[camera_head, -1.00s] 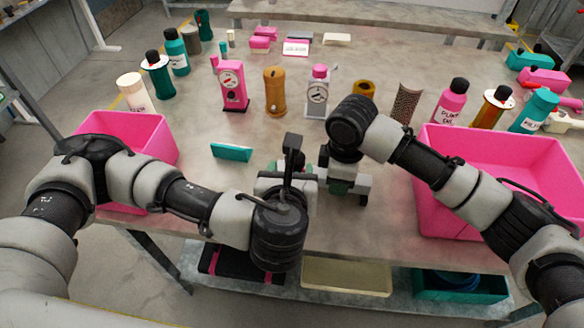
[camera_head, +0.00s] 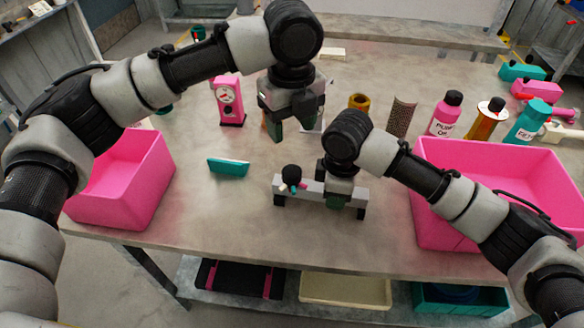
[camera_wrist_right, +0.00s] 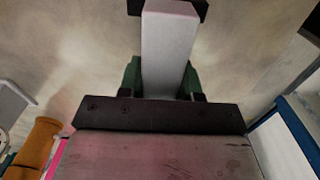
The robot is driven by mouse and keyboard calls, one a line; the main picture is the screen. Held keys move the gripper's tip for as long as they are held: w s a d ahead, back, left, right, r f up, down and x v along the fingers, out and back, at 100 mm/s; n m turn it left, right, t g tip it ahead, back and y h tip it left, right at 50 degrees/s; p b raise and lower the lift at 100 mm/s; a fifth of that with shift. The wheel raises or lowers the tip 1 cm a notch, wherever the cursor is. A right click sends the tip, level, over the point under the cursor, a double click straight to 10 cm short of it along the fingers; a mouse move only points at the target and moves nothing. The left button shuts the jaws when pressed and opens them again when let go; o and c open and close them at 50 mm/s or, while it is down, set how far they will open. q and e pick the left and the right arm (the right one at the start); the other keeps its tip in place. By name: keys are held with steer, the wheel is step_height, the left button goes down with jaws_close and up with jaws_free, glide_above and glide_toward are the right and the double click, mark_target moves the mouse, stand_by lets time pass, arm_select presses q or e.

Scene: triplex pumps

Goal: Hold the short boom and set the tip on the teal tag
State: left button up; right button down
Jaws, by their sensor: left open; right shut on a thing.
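The short boom (camera_head: 312,187) is a pale grey bar with dark feet, standing on the table between the two pink bins. At its left end is a black round knob (camera_head: 291,173) with small red, white and teal tags (camera_head: 295,188) below it. I cannot tell which tag the tip is on. My right gripper (camera_head: 337,196) is shut on the bar near its right end. In the right wrist view, its green fingers (camera_wrist_right: 163,78) press both sides of the bar (camera_wrist_right: 168,45). My left gripper (camera_head: 291,127) is open and empty, raised beyond the boom.
Pink bins stand left (camera_head: 150,185) and right (camera_head: 440,215). A teal block (camera_head: 228,167) lies left of the boom. A pink gauge pump (camera_head: 228,100) and several bottles, including a pink one (camera_head: 445,113), stand behind. The table between the teal block and boom is clear.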

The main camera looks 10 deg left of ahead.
mark_target(292, 171)
arm_select(q)
step_height(292, 171, down, 12)
steer(key=shift+s+d+r, duration=0.1)
steer(key=shift+r, duration=0.1)
stand_by(0.4)
steer(key=c, duration=0.7)
steer(key=shift+o, duration=0.2)
